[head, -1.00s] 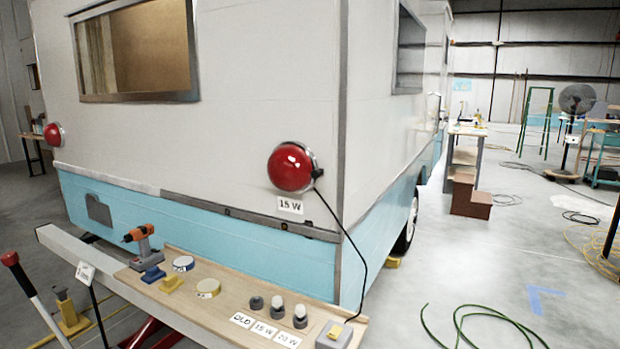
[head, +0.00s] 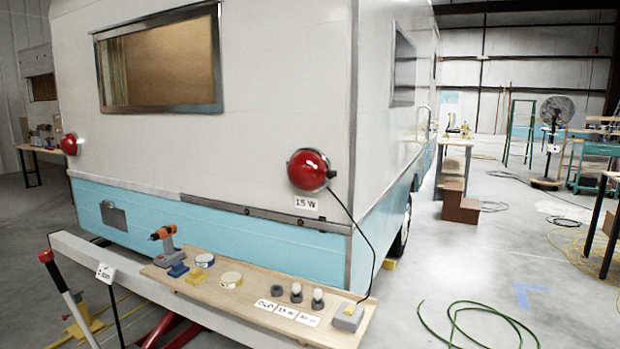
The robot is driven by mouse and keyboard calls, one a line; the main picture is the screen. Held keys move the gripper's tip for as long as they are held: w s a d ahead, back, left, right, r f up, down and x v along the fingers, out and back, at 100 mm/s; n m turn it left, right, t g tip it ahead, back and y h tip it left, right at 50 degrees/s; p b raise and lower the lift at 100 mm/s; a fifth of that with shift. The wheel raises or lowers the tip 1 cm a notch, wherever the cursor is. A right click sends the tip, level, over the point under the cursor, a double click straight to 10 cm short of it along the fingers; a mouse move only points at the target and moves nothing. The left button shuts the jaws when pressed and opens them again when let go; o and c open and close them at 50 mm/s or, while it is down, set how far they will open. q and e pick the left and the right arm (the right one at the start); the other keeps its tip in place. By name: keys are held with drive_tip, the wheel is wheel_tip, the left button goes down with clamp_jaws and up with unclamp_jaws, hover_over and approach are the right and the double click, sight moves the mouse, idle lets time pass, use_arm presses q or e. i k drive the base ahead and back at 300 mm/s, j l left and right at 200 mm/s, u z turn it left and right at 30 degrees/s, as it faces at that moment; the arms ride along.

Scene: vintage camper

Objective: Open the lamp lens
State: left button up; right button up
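The red round lamp lens (head: 308,170) is on the right rear corner of the white and blue camper (head: 270,100). It looks shut against its dark rim. A "15 W" label (head: 306,203) is stuck just below it, and a black cable (head: 350,215) runs from it down to a grey box (head: 347,317) on the wooden shelf. A second red lamp (head: 69,144) is at the camper's left side. Neither of my grippers shows in the head view.
The wooden shelf (head: 200,293) below the lamp holds an orange drill (head: 164,238), tape rolls, several small bulbs or sockets (head: 297,292) and labels. A green hose (head: 470,322) lies on the floor at right.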

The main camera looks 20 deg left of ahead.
sight(308, 169)
drive_tip(key=u, duration=2.55)
drive_tip(key=l+u, duration=0.3)
drive_tip(key=l, duration=0.35)
drive_tip(key=k+l, duration=0.1)
drive_tip(key=l, duration=1.45)
drive_tip(key=k+l, duration=0.15)
drive_tip(key=l, duration=0.65)
drive_tip(key=k+l, duration=0.1)
drive_tip(key=l, duration=0.7)
